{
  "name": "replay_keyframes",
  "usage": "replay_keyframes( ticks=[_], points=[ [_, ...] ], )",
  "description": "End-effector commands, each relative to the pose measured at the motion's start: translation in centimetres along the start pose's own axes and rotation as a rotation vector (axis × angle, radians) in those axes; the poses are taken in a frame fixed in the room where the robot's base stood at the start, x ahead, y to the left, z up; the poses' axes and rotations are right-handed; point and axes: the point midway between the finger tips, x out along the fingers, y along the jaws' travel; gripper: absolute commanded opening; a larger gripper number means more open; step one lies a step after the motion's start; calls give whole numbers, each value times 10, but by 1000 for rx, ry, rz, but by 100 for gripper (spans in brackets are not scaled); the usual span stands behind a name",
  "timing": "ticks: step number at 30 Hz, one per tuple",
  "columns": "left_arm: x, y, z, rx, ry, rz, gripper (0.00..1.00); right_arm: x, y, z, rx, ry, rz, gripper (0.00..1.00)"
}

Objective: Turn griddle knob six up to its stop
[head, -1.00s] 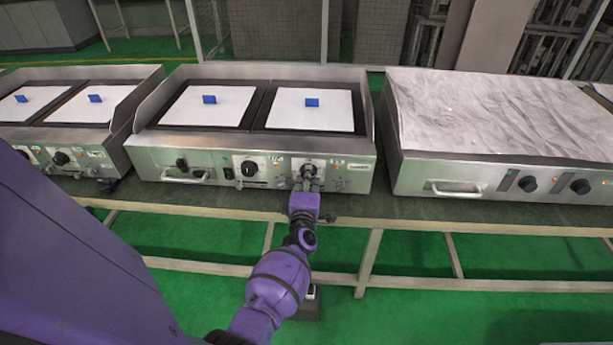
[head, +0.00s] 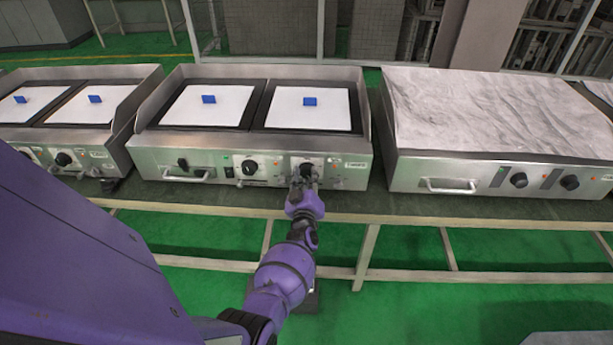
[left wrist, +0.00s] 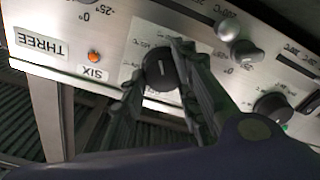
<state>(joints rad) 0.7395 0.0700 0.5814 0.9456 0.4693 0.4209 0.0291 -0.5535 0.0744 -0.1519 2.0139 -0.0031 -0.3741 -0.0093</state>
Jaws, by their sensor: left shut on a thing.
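Griddle knob six (head: 306,168) is the black dial at the right end of the middle griddle's front panel. In the left wrist view the knob (left wrist: 160,72) sits on a white scale plate beside the label SIX (left wrist: 92,73), which appears upside down. My left gripper (head: 303,180) is at the panel, shut on this knob with one finger on each side. Its fingers (left wrist: 158,92) also show in the left wrist view. The gripper partly covers the knob in the head view, and I cannot read its exact setting. My right gripper is not in view.
Another black knob (head: 249,167) is to the left on the same panel. A metal handle (head: 186,176) is further left. The griddle carries white sheets with blue blocks. Another griddle (head: 480,170) stands to the right, across a narrow gap. A pale rail (head: 400,217) runs below.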

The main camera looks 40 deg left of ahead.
Motion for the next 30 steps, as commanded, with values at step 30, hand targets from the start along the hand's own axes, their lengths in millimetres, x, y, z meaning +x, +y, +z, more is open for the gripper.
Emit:
replay_keyframes(
  ticks=[30],
  points=[
    [4, 11, -2, 370, 13, 14, 3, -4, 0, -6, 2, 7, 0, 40]
  ],
)
